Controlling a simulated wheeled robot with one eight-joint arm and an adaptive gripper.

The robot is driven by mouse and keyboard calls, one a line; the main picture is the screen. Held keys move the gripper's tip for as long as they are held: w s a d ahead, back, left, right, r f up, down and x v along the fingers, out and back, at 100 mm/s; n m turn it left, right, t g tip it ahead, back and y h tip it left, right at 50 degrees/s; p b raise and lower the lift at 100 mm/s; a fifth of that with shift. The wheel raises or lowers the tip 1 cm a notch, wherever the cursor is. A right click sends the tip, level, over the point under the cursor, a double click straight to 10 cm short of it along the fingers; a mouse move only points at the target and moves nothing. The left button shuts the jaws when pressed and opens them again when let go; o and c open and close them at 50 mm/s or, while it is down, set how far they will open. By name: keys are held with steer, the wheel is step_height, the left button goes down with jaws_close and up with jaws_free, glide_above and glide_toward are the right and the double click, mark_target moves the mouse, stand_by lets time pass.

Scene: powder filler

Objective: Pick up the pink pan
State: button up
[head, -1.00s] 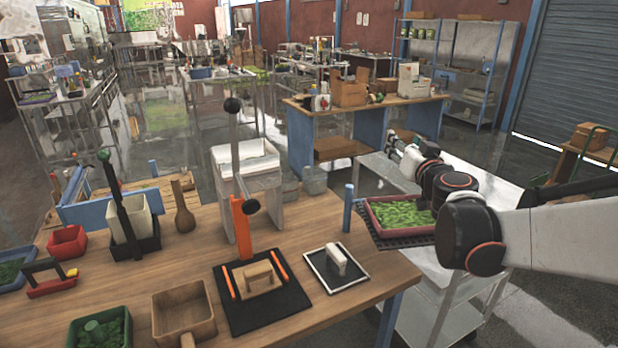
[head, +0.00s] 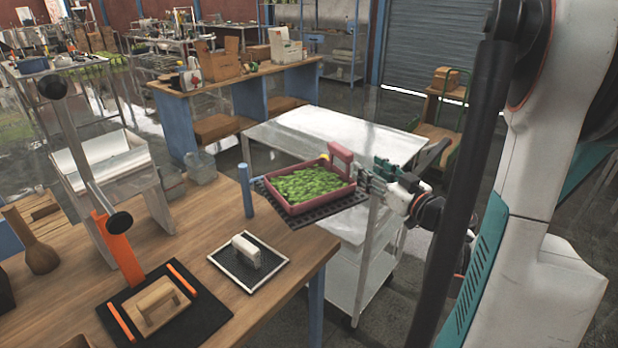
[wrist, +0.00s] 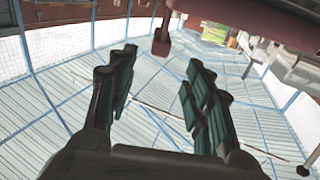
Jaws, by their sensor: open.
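The pink pan (head: 318,205) holds green leaves and rests on a black perforated mat (head: 352,200) beside the wooden table. Its pink handle (head: 340,160) stands up at the pan's far right corner. My gripper (head: 368,176) is just right of the handle, close to the pan's right side. In the wrist view, my gripper (wrist: 157,85) has its two dark green fingers spread with nothing between them. The pan's underside or wall (wrist: 250,14) and its handle (wrist: 161,42) show at the top, beyond the fingertips. Whether a finger touches the handle cannot be told.
The wooden table (head: 215,220) holds a black-and-white plate with a handle (head: 248,258) and a black board with a wooden handle (head: 150,305). A blue post (head: 246,190) stands left of the pan. A metal cart (head: 330,135) is behind the pan, its top clear.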

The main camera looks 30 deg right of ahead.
steer(key=b, duration=0.1)
glide_toward(340, 147)
steer(key=w, duration=0.1)
steer(key=w+f, duration=0.1)
steer(key=w, duration=0.1)
steer(key=shift+w, duration=0.1)
steer(key=shift+w+d+r+b, duration=0.1)
steer(key=shift+w+b, duration=0.45)
steer(key=shift+w, duration=1.1)
steer(key=shift+w+r+b, duration=0.1)
steer(key=shift+w+b, duration=0.4)
steer(key=shift+w, duration=1.15)
jaws_close()
